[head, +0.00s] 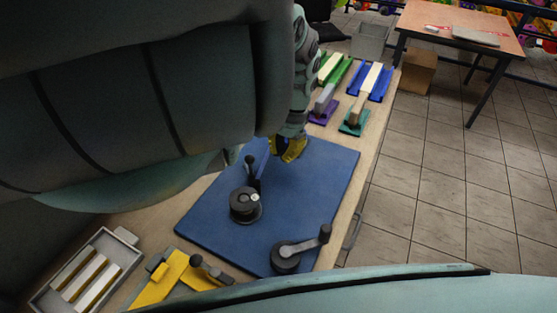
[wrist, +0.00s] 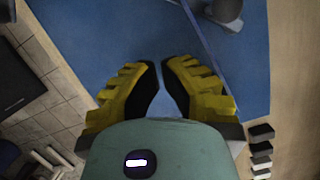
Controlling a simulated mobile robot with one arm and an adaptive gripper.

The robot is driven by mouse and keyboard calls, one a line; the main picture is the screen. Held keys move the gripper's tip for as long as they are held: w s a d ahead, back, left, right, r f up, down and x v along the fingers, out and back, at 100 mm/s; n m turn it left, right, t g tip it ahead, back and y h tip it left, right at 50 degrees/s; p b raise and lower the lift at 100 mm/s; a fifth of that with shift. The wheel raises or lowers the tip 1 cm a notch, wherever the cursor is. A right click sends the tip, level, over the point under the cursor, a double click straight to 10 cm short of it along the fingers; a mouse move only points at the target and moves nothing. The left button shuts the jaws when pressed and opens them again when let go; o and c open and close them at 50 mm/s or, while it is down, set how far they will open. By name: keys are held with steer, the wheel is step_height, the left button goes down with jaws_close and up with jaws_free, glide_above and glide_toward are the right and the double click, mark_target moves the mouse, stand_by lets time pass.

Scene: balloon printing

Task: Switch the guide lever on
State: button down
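A dark lever (head: 251,168) stands up beside a dark round knob (head: 245,203) on a blue board. A second dark crank-like lever (head: 306,246) with a round base lies near the board's front right corner. Which of these is the guide lever I cannot tell. My gripper (head: 290,150) has yellow fingers and is over the board's far part, apart from both levers. In the wrist view, my gripper (wrist: 162,66) is partly open, with a narrow gap and nothing held. A grey rounded part (wrist: 226,10) shows at the top edge of that view.
The blue board (head: 310,185) lies on a wooden table. Coloured trays with blocks (head: 375,80) stand at the far end. A yellow fixture with a dark lever (head: 175,278) and a grey slotted tray (head: 92,270) are at the near left. Tiled floor lies right of the table.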

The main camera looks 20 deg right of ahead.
steer(key=v, duration=0.5)
steer(key=shift+a+r, duration=0.1)
steer(key=shift+r, duration=0.05)
stand_by(0.3)
